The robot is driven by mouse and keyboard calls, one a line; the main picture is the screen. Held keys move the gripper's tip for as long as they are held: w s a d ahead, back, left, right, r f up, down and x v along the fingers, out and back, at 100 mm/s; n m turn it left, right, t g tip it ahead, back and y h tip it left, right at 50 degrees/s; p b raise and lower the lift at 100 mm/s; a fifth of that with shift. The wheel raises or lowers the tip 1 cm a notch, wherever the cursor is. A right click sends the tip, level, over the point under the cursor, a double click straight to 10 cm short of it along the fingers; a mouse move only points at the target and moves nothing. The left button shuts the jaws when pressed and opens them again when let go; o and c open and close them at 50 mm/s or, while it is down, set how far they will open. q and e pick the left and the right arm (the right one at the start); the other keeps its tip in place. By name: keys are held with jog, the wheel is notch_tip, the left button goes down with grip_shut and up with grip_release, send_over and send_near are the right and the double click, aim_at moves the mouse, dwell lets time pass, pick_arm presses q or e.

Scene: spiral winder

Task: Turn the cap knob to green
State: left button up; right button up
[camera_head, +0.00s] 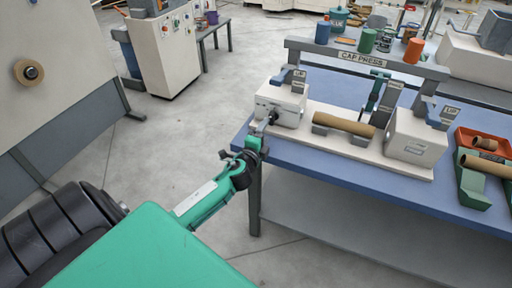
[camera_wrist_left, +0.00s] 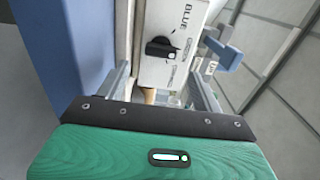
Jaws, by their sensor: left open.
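The CAP PRESS (camera_head: 362,59) stands on a blue bench, with a white box (camera_head: 281,103) at its left end. In the left wrist view the box's white face (camera_wrist_left: 180,75) carries a black knob (camera_wrist_left: 160,48) and printed labels. One label reads BLUE; the others are too small to read surely. The knob's bar lies roughly across the picture; I cannot tell which label it points to. My left gripper (camera_head: 262,130) is open beside the left end of this box. Its fingers (camera_wrist_left: 162,88) are spread, with the knob beyond them, apart from it. My right gripper is not in view.
A brown tube (camera_head: 343,125) lies between the two white boxes. The blue bench edge (camera_head: 340,172) is close to my gripper. Grey floor (camera_head: 175,130) is free to the left.

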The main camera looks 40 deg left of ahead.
pick_arm(q)
jog(key=v, duration=0.7)
jog(key=shift+b, duration=0.35)
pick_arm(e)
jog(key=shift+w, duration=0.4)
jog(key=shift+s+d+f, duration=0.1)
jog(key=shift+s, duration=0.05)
